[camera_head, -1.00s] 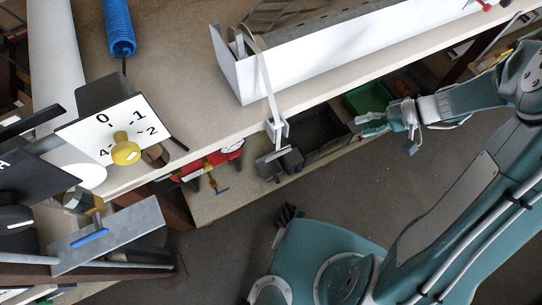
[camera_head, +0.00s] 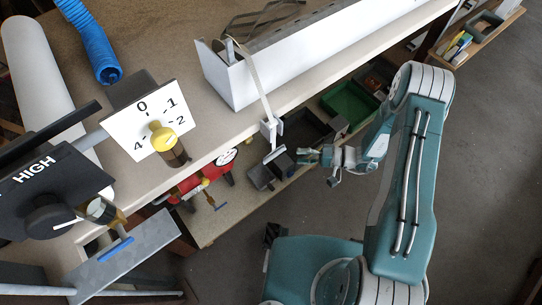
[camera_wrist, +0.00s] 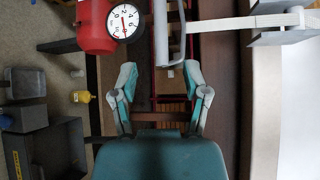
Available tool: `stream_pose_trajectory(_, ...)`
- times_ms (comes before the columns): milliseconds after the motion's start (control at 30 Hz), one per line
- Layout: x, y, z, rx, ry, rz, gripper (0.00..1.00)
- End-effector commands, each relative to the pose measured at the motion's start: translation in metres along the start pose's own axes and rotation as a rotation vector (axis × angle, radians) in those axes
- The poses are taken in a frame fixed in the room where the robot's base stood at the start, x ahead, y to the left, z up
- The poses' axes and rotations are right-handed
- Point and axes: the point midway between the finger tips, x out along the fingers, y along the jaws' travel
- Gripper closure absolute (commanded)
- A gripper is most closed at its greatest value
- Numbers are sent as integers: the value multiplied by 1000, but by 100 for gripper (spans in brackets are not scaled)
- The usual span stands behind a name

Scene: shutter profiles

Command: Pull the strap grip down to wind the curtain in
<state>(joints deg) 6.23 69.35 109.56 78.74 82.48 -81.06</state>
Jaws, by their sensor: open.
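A pale strap (camera_head: 256,86) hangs from the end of a long white box (camera_head: 300,60) and passes through a white bracket (camera_head: 271,128) at the bench edge. The strap grip (camera_head: 275,155), a grey bar, hangs at its lower end. In the wrist view the strap (camera_wrist: 240,22) runs in from the right to the grip (camera_wrist: 182,32), near the top. My gripper (camera_head: 303,156) is open and empty, just right of the grip in the head view. In the wrist view its fingers (camera_wrist: 159,80) are spread, with the grip beyond the tips, apparently apart from them.
A red tank with a gauge (camera_head: 208,180) stands below the bench, left of the grip. Dark boxes (camera_head: 262,177) and a green bin (camera_head: 348,103) are on the lower shelf. A dial panel (camera_head: 145,120) stands on the bench (camera_head: 205,135) at left. Bare floor (camera_head: 480,180) lies at right.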

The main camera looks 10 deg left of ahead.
Motion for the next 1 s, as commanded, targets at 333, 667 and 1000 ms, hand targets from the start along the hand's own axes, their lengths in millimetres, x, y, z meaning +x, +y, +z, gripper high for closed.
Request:
stream_pose_trajectory(333, 67, 1, 2, 2, -7, 4, 40)
stream_pose_trajectory(667, 92, 0, 1, 1, -3, 2, 40)
stream_pose_trajectory(1000, 94, 0, 1, 2, -3, 4, 98)
